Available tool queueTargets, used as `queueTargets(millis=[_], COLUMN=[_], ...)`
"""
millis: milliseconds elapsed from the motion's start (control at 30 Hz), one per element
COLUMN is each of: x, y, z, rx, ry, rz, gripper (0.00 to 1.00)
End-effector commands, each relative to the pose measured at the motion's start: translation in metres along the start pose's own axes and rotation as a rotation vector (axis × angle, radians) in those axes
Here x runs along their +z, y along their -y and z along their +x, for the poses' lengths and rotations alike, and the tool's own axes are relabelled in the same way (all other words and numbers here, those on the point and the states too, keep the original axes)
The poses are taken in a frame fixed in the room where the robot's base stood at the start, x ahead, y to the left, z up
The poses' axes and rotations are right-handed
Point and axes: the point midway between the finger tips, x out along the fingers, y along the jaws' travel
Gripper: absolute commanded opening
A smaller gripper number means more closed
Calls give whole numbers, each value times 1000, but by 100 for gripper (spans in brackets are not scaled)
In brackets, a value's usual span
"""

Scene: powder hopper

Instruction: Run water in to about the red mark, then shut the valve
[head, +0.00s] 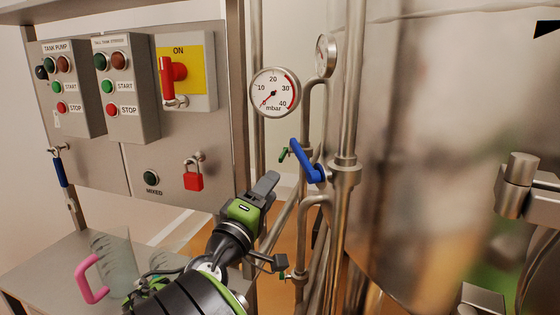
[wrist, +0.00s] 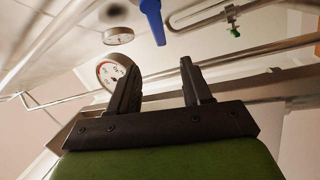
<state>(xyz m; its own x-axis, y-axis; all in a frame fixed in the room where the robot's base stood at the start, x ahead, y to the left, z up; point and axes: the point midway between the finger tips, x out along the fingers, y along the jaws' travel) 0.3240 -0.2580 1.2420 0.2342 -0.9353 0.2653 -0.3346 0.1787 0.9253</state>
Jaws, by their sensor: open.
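A blue valve lever (head: 306,160) sits on a vertical steel pipe beside the tank, slanting up to the left from its pivot. In the wrist view the lever (wrist: 152,20) hangs ahead of the fingers, apart from them. My gripper (head: 268,184) is open and empty, below and left of the lever; its two fingers (wrist: 160,68) stand apart in the wrist view. A round mbar gauge (head: 275,92) hangs above left of the lever, its needle low near 0. It has a red band toward 40. I cannot make out any other red scale mark.
The steel tank (head: 440,130) fills the right side. A control panel (head: 175,150) with buttons, a red switch (head: 172,75) and a red padlock (head: 193,178) stands at left. A clear jug with a pink handle (head: 88,280) stands on the table. Pipes crowd the lever.

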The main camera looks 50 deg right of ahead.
Motion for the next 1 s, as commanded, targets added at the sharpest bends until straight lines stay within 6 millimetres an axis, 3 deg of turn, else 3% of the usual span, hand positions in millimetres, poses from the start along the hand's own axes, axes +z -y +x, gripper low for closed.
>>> queueTargets(millis=[367,800,1000], x=[2,2,1], y=[-5,-5,-3], z=[29,132,156], rx=[2,4,2], ry=[6,5,1], rz=[-3,-2,-1], gripper=[49,49,49])
